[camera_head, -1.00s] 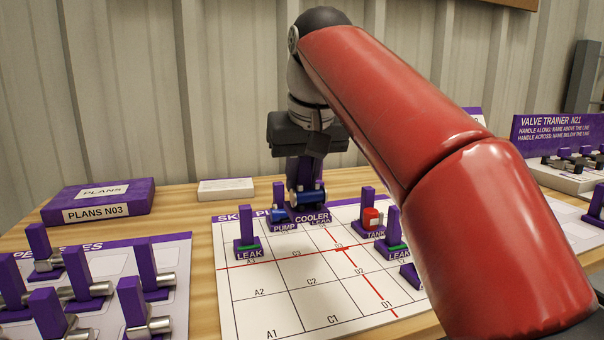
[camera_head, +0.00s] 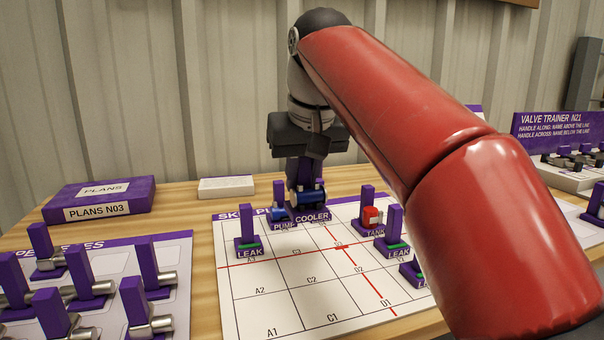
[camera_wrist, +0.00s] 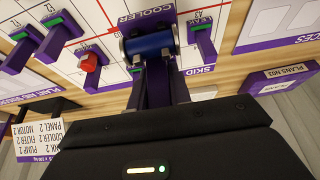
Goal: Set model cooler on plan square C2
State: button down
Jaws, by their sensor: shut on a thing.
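The model cooler (camera_head: 313,197), a blue cylinder on a purple base labelled COOLER, is at the back edge of the plan board (camera_head: 255,311). My gripper (camera_head: 305,172) is shut on it from above. The cooler also shows in the wrist view (camera_wrist: 149,44), between my fingers. I cannot tell whether its base touches the board. Plan square C2 (camera_head: 313,293) is bare, in front of the cooler and nearer the camera. The squares carry printed names, and a red line crosses the board.
The pump model (camera_head: 280,214) stands close left of the cooler. A leak model (camera_head: 248,240) is farther left. The red tank model (camera_head: 371,215) and two more leak models (camera_head: 393,240) stand right. A tray of purple-handled pieces (camera_head: 180,252) is at left. The board's front squares are clear.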

aim_at(302, 207)
jog(key=shift+f+b, duration=2.05)
jog(key=shift+f, duration=0.7)
jog(key=shift+f, duration=0.1)
jog(key=shift+f+b, duration=1.2)
jog(key=shift+f, duration=0.5)
jog(key=shift+f+b, duration=0.3)
jog(key=shift+f, duration=0.4)
jog(key=c, duration=1.2)
grip_release()
jog(key=shift+r+p, duration=0.65)
jog(key=shift+p, duration=0.15)
notch_tip(302, 207, up, 7)
jog(key=p, duration=0.7)
